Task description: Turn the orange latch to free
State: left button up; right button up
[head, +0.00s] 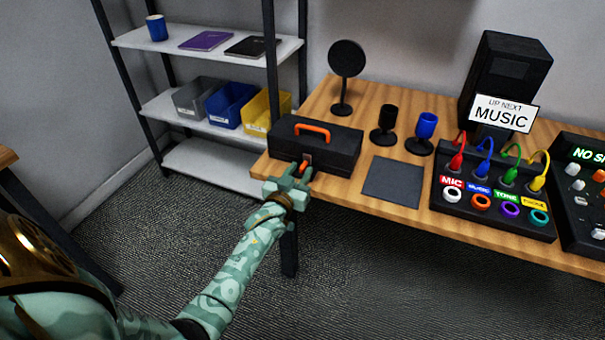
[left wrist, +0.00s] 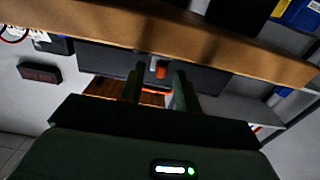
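The black case (head: 335,146) with an orange handle (head: 312,129) stands at the left end of the wooden table. Its small orange latch (head: 304,167) is on the front face, partly covered by my left gripper (head: 293,178) in the head view. In the left wrist view, the latch (left wrist: 161,70) shows in the gap between the two fingers of my left gripper (left wrist: 160,82). The fingers are apart, with space on both sides of the latch; I cannot tell whether either touches it. My right gripper is not in view.
A dark flat pad (head: 393,181) lies right of the case. Dark and blue cups, a round black stand (head: 346,75) and a cable panel (head: 495,195) share the table (head: 300,203). A shelf (head: 208,167) with bins stands left. Floor in front is clear.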

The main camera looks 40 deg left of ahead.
pick_arm(q)
jog(key=shift+w+a, duration=0.1)
jog(key=shift+w, duration=0.4)
grip_shut()
